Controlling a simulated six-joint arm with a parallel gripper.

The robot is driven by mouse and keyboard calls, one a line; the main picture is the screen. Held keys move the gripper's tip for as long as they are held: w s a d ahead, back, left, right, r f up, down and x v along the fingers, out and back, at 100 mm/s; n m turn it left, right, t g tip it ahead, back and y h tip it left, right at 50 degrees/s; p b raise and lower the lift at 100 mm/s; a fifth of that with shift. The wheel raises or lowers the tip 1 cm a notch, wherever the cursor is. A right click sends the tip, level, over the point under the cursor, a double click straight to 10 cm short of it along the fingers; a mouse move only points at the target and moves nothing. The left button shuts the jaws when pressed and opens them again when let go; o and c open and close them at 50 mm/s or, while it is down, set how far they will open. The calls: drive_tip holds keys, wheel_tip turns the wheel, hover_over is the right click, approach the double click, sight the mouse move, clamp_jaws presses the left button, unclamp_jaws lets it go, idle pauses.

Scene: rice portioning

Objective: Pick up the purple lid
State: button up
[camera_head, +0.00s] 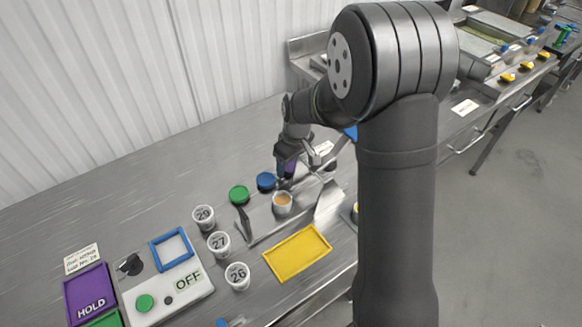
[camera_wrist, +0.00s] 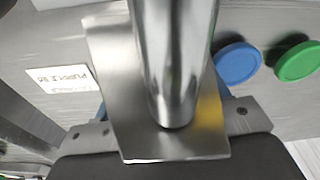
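My gripper (camera_head: 284,172) is low over the steel counter, behind the small cup, with its fingertips close to a small purple patch (camera_head: 290,168) that looks like the purple lid. The gripper hides part of it, and I cannot tell if they touch. In the wrist view, a shiny metal cylinder (camera_wrist: 175,60) and a metal plate (camera_wrist: 115,70) fill the middle, and no purple lid shows there. Whether the gripper is open or shut is not clear.
A blue lid (camera_head: 266,181) and a green lid (camera_head: 238,194) lie left of the gripper. A filled cup (camera_head: 282,203) stands in front. Numbered cups (camera_head: 218,243), a yellow tray (camera_head: 297,253) and a white OFF panel (camera_head: 168,288) are nearer. A label card (camera_wrist: 58,78) lies on the counter.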

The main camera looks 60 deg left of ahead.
drive_tip(key=c, duration=0.8)
